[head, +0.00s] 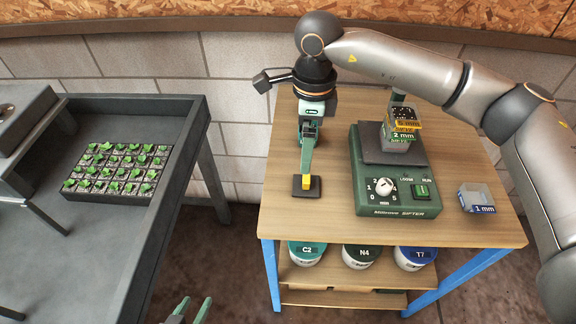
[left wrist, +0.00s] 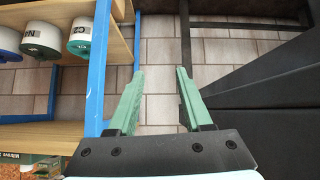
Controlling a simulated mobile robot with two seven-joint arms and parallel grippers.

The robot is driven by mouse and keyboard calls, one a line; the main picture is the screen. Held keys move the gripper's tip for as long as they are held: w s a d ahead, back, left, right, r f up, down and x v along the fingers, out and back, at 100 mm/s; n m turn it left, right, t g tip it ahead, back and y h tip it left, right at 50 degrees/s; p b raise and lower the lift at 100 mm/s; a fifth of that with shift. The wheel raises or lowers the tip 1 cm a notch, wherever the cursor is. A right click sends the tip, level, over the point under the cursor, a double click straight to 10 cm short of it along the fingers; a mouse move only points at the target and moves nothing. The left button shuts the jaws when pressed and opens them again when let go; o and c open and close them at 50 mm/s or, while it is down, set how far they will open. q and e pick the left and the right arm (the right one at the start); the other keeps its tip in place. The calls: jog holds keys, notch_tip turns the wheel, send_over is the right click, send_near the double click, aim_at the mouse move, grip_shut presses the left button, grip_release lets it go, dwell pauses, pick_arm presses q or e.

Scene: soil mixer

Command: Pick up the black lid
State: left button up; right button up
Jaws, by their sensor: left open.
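My left gripper (head: 196,302) is at the bottom edge of the head view, low between the two tables. In the left wrist view (left wrist: 159,75) its green fingers are apart with nothing between them.
The sifter (head: 398,187) carries stacked sieves (head: 400,125). A grey 1 mm sieve (head: 482,198) stands at its right. Containers C2 (head: 307,252), N4 (head: 361,255) and T7 (head: 413,257) stand on the shelf below. A dark table (head: 195,125) holds a seedling tray (head: 118,170).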

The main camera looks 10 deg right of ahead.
jog(key=d, duration=0.1)
send_over(307, 178)
jog(key=shift+h, duration=0.3)
notch_tip(307, 178, down, 6)
jog(key=shift+f, duration=0.1)
pick_arm(q)
jog(key=shift+s+a+p, duration=0.4)
jog(key=shift+s+p, duration=0.05)
pick_arm(e)
jog(key=shift+f, duration=2.9)
pick_arm(q)
jog(key=shift+w+d+r, duration=0.1)
jog(key=shift+d, duration=0.1)
pick_arm(e)
jog(key=c, duration=1.2)
jog(key=shift+r, duration=0.15)
jog(key=shift+c, duration=0.2)
